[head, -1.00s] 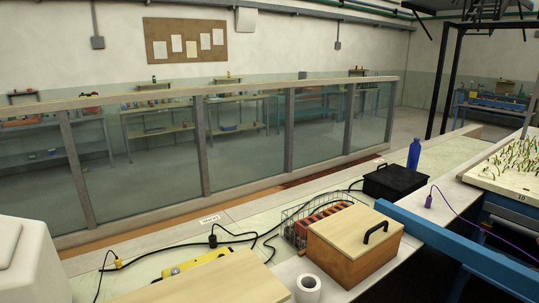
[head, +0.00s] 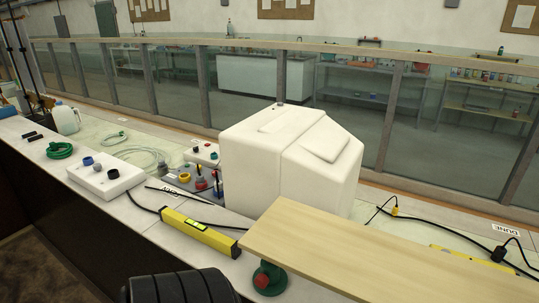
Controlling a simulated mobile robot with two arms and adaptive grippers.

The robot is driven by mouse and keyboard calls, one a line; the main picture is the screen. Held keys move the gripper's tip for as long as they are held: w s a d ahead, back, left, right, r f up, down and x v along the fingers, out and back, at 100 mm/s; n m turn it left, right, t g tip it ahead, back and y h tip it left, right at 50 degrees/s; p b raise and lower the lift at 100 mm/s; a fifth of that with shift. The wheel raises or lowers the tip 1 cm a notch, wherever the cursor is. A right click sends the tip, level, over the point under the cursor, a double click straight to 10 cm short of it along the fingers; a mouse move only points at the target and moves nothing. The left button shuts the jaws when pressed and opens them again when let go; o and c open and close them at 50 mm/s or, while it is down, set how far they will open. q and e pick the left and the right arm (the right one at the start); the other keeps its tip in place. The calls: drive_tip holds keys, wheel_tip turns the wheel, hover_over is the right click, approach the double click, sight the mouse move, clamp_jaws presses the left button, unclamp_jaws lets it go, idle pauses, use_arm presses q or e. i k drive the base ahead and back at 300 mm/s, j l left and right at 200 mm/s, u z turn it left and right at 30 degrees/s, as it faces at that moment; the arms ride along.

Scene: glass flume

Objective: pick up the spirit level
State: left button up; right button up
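A spirit level (head: 200,232), a yellow bar with a bright green-yellow vial window in its middle, lies on the light bench top near its front edge. Its right end is close to the left corner of a wooden board. A second long yellow item (head: 468,257) lies on the bench at the right, partly hidden behind the board; I cannot tell what it is. Neither of my grippers shows in the head view.
A big white housing (head: 290,165) stands behind the level. The wooden board (head: 370,258) fills the lower right, with a green and red fitting (head: 268,280) beneath its edge. A white box with knobs (head: 106,175), cables and a green hose coil (head: 60,150) lie left. A dark ribbed object is at the bottom.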

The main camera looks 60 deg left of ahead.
sight(228, 246)
drive_tip(key=u, duration=2.6)
